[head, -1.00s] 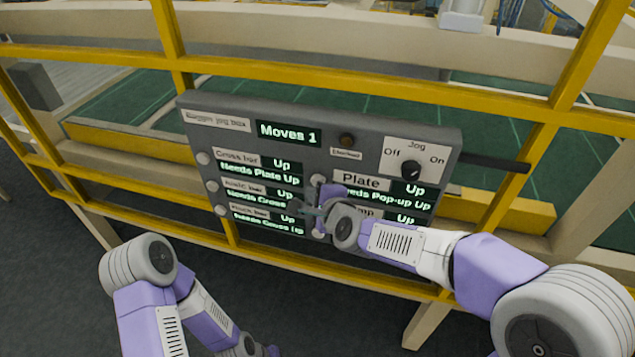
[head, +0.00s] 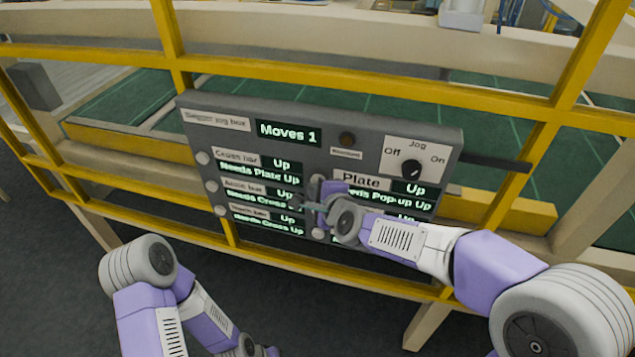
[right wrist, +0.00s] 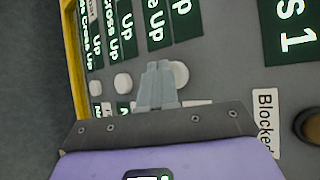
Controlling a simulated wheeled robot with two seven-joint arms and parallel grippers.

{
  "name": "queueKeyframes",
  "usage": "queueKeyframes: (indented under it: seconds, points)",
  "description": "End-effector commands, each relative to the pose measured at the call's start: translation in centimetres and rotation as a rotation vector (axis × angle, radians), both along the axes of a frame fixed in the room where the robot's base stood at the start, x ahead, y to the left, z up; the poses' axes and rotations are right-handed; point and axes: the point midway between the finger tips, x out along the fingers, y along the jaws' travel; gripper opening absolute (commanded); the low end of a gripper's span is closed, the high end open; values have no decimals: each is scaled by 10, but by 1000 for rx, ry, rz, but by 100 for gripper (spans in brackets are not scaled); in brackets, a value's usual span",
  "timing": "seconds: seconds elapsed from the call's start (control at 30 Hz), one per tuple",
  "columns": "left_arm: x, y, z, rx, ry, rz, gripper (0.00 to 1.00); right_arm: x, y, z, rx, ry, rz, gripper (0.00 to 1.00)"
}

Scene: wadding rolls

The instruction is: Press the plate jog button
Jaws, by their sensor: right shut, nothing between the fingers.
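The grey jog box (head: 290,110) faces me, tilted in the head view. The plate jog button (head: 316,180) is a white round button left of the "Plate" label (head: 362,182), whose displays read "Up" and "Needs Pop-up Up", partly covered. My right gripper (head: 310,206) is shut and empty in front of the panel, just below that button in the head view. In the right wrist view its closed fingertips (right wrist: 158,72) overlap the edge of the plate button (right wrist: 180,74); I cannot tell whether they touch.
More white buttons (head: 212,186) and green-lit displays fill the panel's left side. A jog knob (head: 411,170) and a dark "Blocked" lamp (head: 347,139) sit near the top. Yellow rails (head: 300,82) run behind the box. The floor in front is clear.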

Motion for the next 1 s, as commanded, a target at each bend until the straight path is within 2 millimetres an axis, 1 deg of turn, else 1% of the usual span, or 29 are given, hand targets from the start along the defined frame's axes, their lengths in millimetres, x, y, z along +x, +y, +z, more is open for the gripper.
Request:
queueKeyframes:
  seconds: [0.73,1.0]
  points:
    - [0,0,-4,0,0,0,43,9,-3,0,0,-1,-1,0]
    - [0,0,-4,0,0,0,43,9,-3,0,0,-1,-1,0]
